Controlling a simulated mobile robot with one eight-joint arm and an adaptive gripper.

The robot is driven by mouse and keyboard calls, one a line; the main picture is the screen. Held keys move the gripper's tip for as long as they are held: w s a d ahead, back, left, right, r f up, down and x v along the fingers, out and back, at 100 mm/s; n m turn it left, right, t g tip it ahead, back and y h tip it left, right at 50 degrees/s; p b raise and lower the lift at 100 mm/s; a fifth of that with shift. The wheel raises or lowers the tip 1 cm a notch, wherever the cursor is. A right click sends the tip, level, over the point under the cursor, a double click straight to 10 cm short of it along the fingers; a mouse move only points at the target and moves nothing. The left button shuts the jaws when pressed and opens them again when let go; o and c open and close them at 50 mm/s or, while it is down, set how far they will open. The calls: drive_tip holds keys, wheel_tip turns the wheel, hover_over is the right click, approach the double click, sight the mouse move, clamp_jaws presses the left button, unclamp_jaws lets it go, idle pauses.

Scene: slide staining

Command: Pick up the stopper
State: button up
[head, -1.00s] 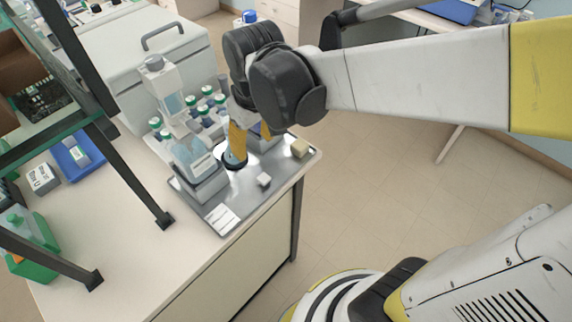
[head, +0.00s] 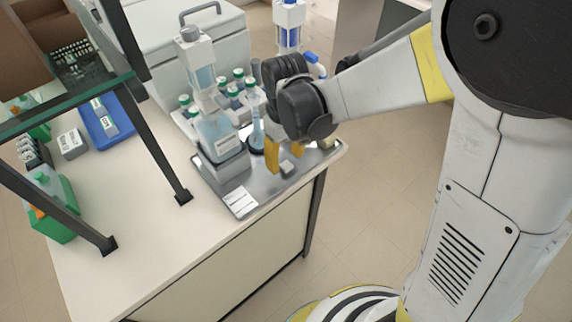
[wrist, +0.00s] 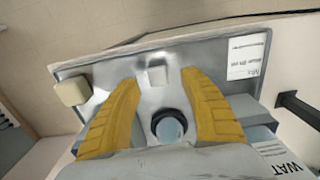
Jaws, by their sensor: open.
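A small pale grey block, which I take to be the stopper (head: 287,167), lies on the metal tray (head: 222,192). In the wrist view the stopper (wrist: 157,76) shows between and slightly beyond the tips of my two orange fingers. My gripper (head: 284,162) is open and points down over the tray, with nothing between its fingers that it touches. It also shows in the wrist view (wrist: 158,88). I cannot tell the exact height of the fingertips above the tray.
A flask (head: 257,132) with a black ring at its base (wrist: 168,126) stands close by the fingers. A cream block (wrist: 72,92) lies at the tray's corner. A large water bottle (head: 217,138) and green-capped bottles (head: 238,76) stand behind. A shelf post (head: 158,150) rises at left.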

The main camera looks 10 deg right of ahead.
sight(287, 166)
drive_tip(key=f, duration=0.1)
drive_tip(key=f+b, duration=0.1)
drive_tip(key=f, duration=0.1)
drive_tip(key=shift+d+f, duration=0.25)
drive_tip(key=shift+f, duration=0.15)
drive_tip(key=shift+s+r, duration=0.1)
drive_tip(key=c, duration=0.9)
drive_tip(key=shift+r, duration=0.1)
